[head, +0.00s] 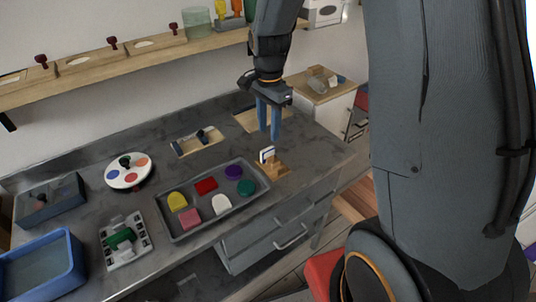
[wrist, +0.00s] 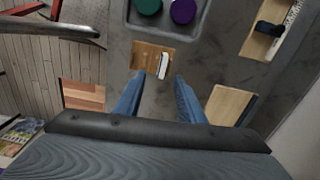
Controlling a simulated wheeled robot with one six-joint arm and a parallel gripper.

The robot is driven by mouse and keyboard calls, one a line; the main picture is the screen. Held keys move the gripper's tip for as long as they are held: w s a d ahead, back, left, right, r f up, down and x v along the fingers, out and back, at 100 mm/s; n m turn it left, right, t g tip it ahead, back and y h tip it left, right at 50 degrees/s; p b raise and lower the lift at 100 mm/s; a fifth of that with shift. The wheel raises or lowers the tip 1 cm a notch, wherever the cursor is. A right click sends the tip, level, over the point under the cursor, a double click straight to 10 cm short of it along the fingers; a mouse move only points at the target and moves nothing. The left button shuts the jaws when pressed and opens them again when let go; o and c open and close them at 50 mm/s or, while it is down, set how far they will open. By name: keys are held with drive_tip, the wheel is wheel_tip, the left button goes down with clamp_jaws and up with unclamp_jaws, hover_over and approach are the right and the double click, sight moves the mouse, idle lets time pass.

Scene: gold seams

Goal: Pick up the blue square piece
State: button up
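My gripper (head: 269,134) has two blue fingers pointing down above the right part of the grey counter. In the wrist view my gripper (wrist: 158,82) shows its fingers apart with nothing between them. Below them a small wooden stand (head: 274,169) holds an upright white card (head: 266,154). The stand (wrist: 145,57) and the card (wrist: 163,66) also show in the wrist view, just beyond the fingertips. I cannot make out a blue square piece. The grey tray (head: 208,232) holds yellow, red, purple, pink, white and green pieces.
A round palette (head: 128,174), a white rack with a green piece (head: 124,240) and a blue bin (head: 40,267) stand left of the tray. A wooden board with a dark tool (head: 197,141) lies behind it. A shelf (head: 110,66) runs along the wall.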

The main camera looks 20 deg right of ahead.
sight(268, 149)
drive_tip(key=shift+w+f+m, duration=0.4)
drive_tip(key=shift+w+f, duration=0.05)
drive_tip(key=shift+f+p, duration=1.45)
drive_tip(key=shift+f, duration=2.2)
clamp_jaws()
